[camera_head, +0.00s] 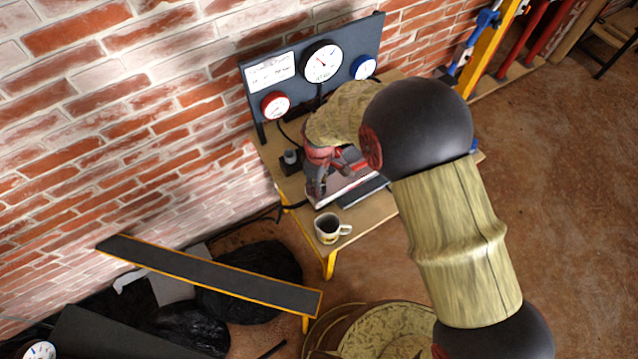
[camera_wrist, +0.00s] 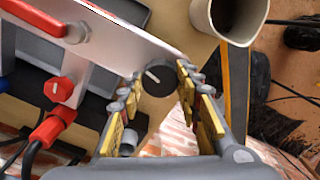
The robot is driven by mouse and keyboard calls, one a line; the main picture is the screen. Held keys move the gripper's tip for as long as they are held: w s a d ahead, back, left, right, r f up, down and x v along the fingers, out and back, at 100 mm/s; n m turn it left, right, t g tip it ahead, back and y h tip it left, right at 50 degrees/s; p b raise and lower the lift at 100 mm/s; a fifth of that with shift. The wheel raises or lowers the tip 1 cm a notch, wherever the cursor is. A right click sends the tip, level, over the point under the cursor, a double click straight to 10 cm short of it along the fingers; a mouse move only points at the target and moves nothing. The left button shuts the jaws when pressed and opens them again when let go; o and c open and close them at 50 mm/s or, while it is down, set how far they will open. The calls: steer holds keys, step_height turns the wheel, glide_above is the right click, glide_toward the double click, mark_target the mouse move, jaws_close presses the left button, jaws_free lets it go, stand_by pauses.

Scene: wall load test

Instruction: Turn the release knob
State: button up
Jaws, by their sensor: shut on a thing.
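The release knob (camera_wrist: 158,77) is round and black with a white pointer line. In the wrist view it sits at the end of a pale metal block (camera_wrist: 118,35) that carries red fittings. My gripper (camera_wrist: 161,74) has its padded fingers on either side of the knob and is shut on it. In the head view, my arm hides the knob and most of the gripper. The block (camera_head: 338,185) lies on the small wooden table there. A dark panel (camera_head: 352,42) with a large white gauge (camera_head: 321,62) and two smaller gauges stands behind.
A mug (camera_head: 328,230) stands at the table's front corner and shows close to the gripper in the wrist view (camera_wrist: 228,18). The wooden table (camera_head: 374,212) stands against the brick wall (camera_head: 150,110).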

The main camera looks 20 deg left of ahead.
steer(key=shift+n, duration=1.2)
steer(key=o, duration=1.2)
steer(key=shift+c, duration=0.2)
step_height(320, 180, up, 12)
